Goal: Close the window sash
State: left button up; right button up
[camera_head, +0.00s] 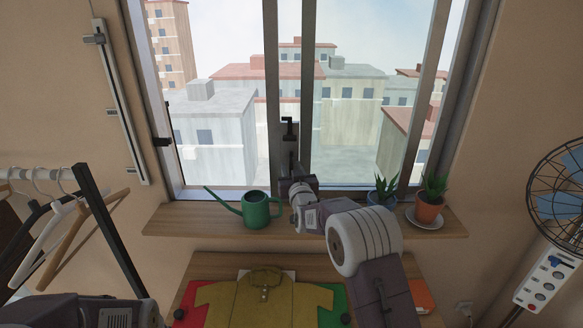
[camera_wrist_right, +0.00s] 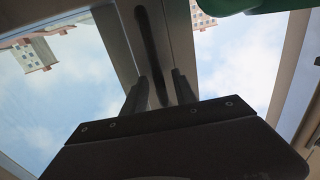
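The window has grey metal uprights in the head view. Two stand side by side near the middle. The sash upright (camera_head: 308,75) is the right one of these; another (camera_head: 432,75) stands further right, with a strip of outdoors between it and the outer frame. A dark handle (camera_head: 289,127) shows at the middle uprights. My right gripper (camera_head: 290,158) is raised in front of them, just below the handle's top. In the wrist view its two fingers (camera_wrist_right: 159,92) are apart, with a dark handle bar (camera_wrist_right: 152,45) between them; contact is unclear. My left gripper is out of view.
A wooden sill (camera_head: 175,221) carries a green watering can (camera_head: 256,209), left of my right arm, and two potted plants, one terracotta (camera_head: 430,208), to the right. Below, a yellow shirt (camera_head: 262,300) lies on a table. A hanger rack (camera_head: 110,225) stands left, a fan (camera_head: 562,185) right.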

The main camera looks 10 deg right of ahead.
grip_shut()
dwell(1.4)
